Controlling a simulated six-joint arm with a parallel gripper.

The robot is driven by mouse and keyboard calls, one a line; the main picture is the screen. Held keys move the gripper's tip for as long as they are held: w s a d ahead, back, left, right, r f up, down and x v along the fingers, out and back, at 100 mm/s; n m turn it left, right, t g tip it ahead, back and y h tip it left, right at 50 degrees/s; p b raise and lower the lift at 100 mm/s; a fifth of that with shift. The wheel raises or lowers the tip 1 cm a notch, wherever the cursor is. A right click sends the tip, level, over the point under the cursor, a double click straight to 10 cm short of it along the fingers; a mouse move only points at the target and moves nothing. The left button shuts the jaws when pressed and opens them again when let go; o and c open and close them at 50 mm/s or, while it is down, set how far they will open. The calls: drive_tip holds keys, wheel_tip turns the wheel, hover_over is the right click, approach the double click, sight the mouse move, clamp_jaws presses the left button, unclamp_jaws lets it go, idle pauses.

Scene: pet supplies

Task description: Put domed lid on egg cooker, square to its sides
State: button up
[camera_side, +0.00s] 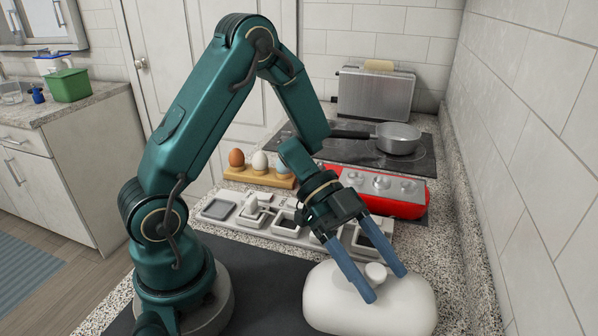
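The domed lid (370,306) is white and rounded, with a small round knob (376,271) on top. It sits at the bottom front of the side view, its lower edge partly cut off by the frame. My gripper (384,283) reaches down over it with two blue fingers spread apart, one on each side of the knob. Narrow gaps seem to show between fingers and knob. The egg cooker (407,209) is a red body with a silver top bearing several round egg places. It stands uncovered behind my gripper, its left part partly hidden by my wrist.
A grey compartment tray (240,222) lies between lid and cooker. A wooden holder (258,178) with three eggs stands behind it at left. A pan (398,138) rests on the black hob behind the cooker, before a silver toaster (376,94). A tiled wall closes the right.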

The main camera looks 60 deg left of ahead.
drive_tip(key=shift+f, duration=0.1)
drive_tip(key=v, duration=0.4)
drive_tip(key=shift+w+a, duration=0.1)
drive_tip(key=shift+o, duration=0.4)
drive_tip(key=shift+s+a+r, duration=0.2)
drive_tip(key=shift+a+r, duration=0.1)
drive_tip(key=shift+a, duration=0.15)
